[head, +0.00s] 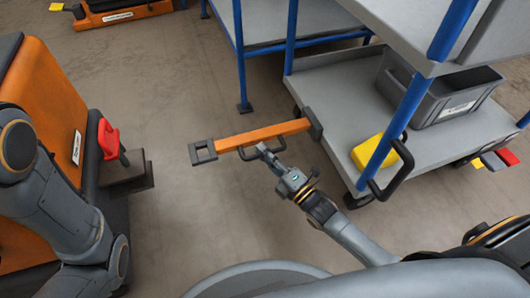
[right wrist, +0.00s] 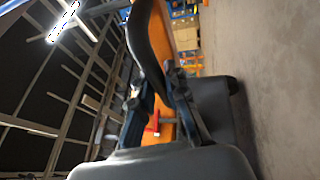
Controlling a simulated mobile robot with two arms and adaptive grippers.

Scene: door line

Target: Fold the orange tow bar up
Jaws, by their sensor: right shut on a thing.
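The orange tow bar (head: 255,136) extends left from the front of the grey cart (head: 335,100) in the head view, with a square grey eye (head: 203,152) at its free end. It looks folded out, roughly level; its exact tilt is hard to tell.
An orange tug (head: 48,95) with a red coupling lever (head: 107,138) and a dark hitch (head: 130,175) stands at left. The cart carries a grey crate (head: 415,112) and a yellow box (head: 372,150). A blue-legged table (head: 262,22) stands behind. Bare floor lies between tug and bar.

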